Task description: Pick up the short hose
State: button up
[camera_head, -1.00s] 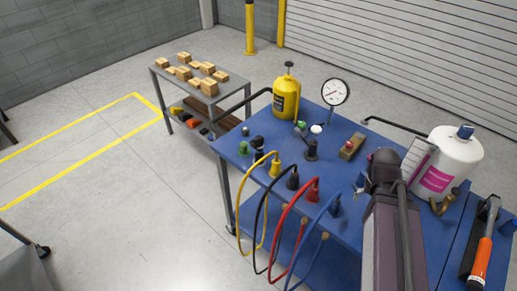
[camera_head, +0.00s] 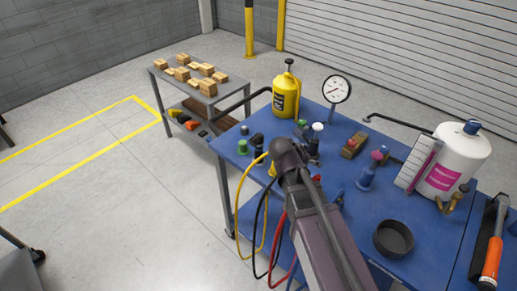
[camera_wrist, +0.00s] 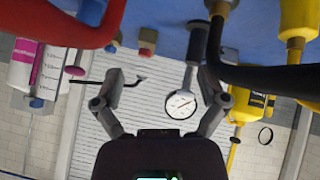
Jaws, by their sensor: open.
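Several coloured hoses hang in loops over the front edge of the blue table (camera_head: 425,262). Yellow (camera_head: 241,232), black (camera_head: 256,232) and red (camera_head: 279,228) hoses show left of my arm. I cannot tell which is the short hose. My gripper (camera_wrist: 165,82) is open in the wrist view, with nothing between its fingers. That view is upside down. In the head view my arm hides the gripper and part of the hoses.
A yellow sprayer (camera_head: 286,98), a dial gauge (camera_head: 337,89), a white jug (camera_head: 455,160) and a black bowl (camera_head: 393,238) stand on the table. Small fittings crowd its middle. A grey shelf cart (camera_head: 205,95) with boxes is behind left.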

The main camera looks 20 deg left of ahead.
jog(key=a+r+t+y+b, duration=0.1)
jog(key=a+t+b, duration=0.15)
jog(key=a, duration=0.95)
jog(key=t+y, duration=0.2)
jog(key=t, duration=0.2)
send_near(256, 139)
jog(key=shift+s+a+r, duration=0.2)
jog(key=shift+s+r, duration=0.2)
jog(key=shift+s, duration=0.1)
jog(key=shift+g, duration=0.25)
jog(key=shift+b+x, duration=1.75)
jog(key=shift+x, duration=2.55)
jog(key=shift+w, duration=0.1)
jog(key=shift+b+x, duration=1.1)
jog(key=shift+x, duration=1.4)
jog(key=shift+d, duration=0.1)
